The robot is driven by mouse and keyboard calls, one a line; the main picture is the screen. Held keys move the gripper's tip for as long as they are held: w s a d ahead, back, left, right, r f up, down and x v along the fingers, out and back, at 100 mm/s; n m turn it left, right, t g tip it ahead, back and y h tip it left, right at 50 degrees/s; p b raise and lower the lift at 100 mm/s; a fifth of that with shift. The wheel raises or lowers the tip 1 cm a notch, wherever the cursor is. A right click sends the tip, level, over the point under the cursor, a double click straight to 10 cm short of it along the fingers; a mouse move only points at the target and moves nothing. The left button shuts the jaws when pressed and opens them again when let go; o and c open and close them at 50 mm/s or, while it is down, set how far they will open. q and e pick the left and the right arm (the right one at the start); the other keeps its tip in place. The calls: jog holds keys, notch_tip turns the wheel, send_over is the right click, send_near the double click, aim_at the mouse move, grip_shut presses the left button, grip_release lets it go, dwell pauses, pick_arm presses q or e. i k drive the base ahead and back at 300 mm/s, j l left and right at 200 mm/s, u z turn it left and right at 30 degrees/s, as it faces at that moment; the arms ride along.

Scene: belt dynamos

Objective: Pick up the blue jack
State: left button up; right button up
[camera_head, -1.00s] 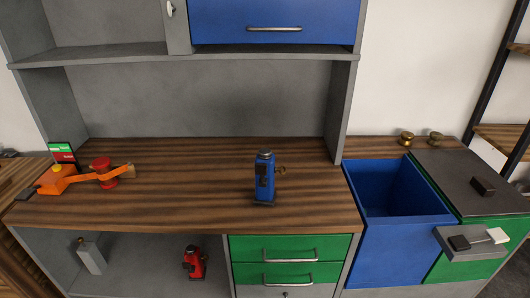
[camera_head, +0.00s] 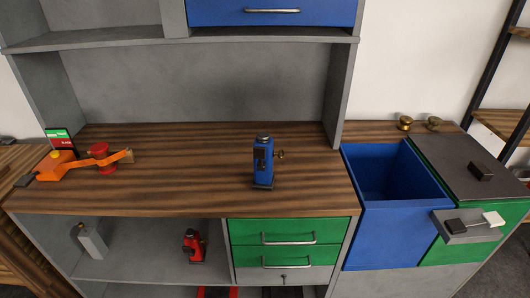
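The blue jack (camera_head: 264,165) stands upright on the wooden countertop (camera_head: 190,195), right of the middle and near the front edge. It has a dark top and base and a small brass knob on its right side. Neither of my grippers shows in the head view.
An orange and red device (camera_head: 80,163) lies at the counter's left. A red jack (camera_head: 194,246) and a grey object (camera_head: 92,241) stand on the shelf below. Green drawers (camera_head: 290,231) are under the counter. An open blue bin (camera_head: 400,215) is at right. The counter around the blue jack is clear.

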aim_at(264, 178)
jog(key=i+l+u, duration=0.15)
jog(key=l, duration=0.25)
jog(key=i+l+u, duration=0.2)
jog(key=l, duration=0.2)
jog(key=l+u, duration=0.15)
jog(key=l, duration=0.25)
jog(key=j+z, duration=0.5)
jog(key=j, duration=0.5)
jog(key=i, duration=0.05)
